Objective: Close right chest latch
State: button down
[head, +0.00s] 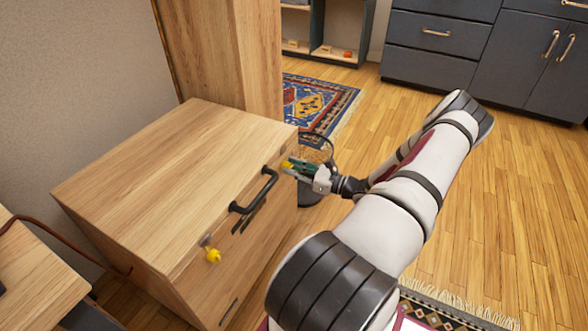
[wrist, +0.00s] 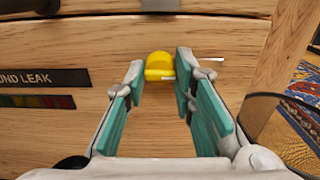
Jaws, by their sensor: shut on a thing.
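The wooden chest (head: 170,165) stands against the wall with its lid down. Its right latch (wrist: 160,66) is a yellow piece on the front, near the right corner. My gripper (wrist: 160,74) is shut on this latch, with one teal-padded finger on each side of it. In the head view my gripper (head: 291,167) reaches the far end of the chest front, and its fingers mostly hide the right latch. The left latch (head: 213,256), also yellow, hangs on the near end of the front under a grey plate.
A black handle (head: 255,192) sticks out of the chest front between the latches. A dark label (wrist: 42,78) and a coloured strip (wrist: 36,101) lie left of the right latch. A dark round stand is close behind my gripper. The wooden floor (head: 490,220) to the right is clear.

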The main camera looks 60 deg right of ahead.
jog(key=shift+n, duration=0.4)
jog(key=n+p, duration=0.2)
jog(key=n, duration=0.2)
jog(key=n+p, duration=0.4)
jog(key=n, duration=0.9)
jog(key=shift+f, duration=0.1)
dwell(0.4)
jog(key=c, duration=1.3)
grip_release()
